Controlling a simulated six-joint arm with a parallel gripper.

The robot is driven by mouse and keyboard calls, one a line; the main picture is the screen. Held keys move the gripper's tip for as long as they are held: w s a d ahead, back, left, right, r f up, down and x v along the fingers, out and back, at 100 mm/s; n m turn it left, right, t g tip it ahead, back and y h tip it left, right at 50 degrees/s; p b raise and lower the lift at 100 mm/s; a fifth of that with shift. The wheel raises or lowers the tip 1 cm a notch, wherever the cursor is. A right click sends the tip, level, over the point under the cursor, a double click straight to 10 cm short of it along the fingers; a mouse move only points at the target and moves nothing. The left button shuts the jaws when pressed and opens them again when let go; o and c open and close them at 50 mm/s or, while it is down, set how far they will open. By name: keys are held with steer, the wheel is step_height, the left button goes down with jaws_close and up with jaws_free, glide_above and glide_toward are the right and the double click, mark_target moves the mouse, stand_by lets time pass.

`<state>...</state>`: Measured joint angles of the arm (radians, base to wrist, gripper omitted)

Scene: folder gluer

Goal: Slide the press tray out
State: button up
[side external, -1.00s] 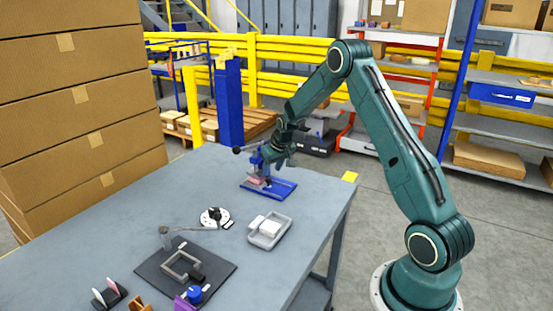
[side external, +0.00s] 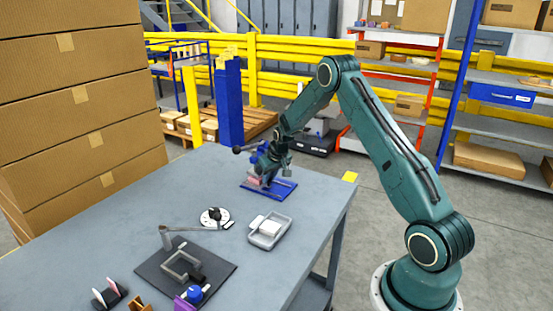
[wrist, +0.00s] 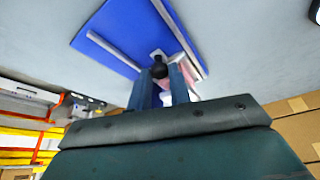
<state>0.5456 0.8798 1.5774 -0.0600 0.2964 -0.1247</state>
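The press stands at the far end of the table, with a flat blue base (side external: 283,190) carrying grey rails; the base also shows in the wrist view (wrist: 105,42). A pink piece (side external: 252,181) sits low at its left side, partly hidden by my gripper. I cannot make out the tray's full outline. My gripper (side external: 266,180) is low over the press, pointing down. In the wrist view its two fingers (wrist: 161,75) stand apart with a black knob (wrist: 159,70) between their tips. I cannot tell whether they touch the knob.
A grey tray with a white block (side external: 265,225) lies nearer on the table. A yellow patch (side external: 350,176) marks the right edge. Tall cartons (side external: 80,100) stand left.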

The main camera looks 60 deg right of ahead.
jaws_close()
steer(key=shift+s, duration=4.5)
steer(key=o, duration=0.7)
jaws_free()
steer(key=shift+s, duration=0.1)
steer(key=shift+r, duration=0.1)
steer(key=shift+r, duration=0.15)
steer(key=shift+v, duration=6.65)
